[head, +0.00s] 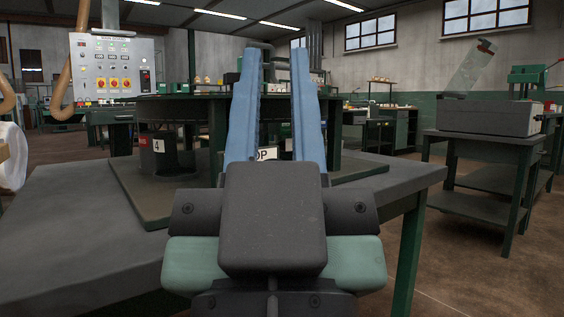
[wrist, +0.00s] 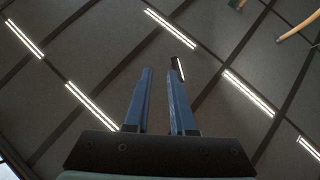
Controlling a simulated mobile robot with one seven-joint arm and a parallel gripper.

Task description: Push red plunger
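My gripper (head: 275,52) stands in the middle of the head view, its two long blue fingers pointing up and away with a clear gap between them. It is open, with nothing between the fingertips. In the wrist view my gripper (wrist: 160,76) is also open, against the dark ceiling. I cannot make out a red plunger for certain in either view. A grey control panel (head: 115,50) at the upper left carries several small buttons and red-and-yellow switches (head: 113,84). My gripper is to the right of this panel in the picture. My fingers hide part of the scene behind them.
A dark worktop (head: 75,235) spreads ahead and left, bearing a black cylinder marked 4 (head: 158,160) under a large round dark structure (head: 180,110). A grey box (head: 490,118) sits on a green-legged table at right. Open floor (head: 460,270) lies at lower right.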

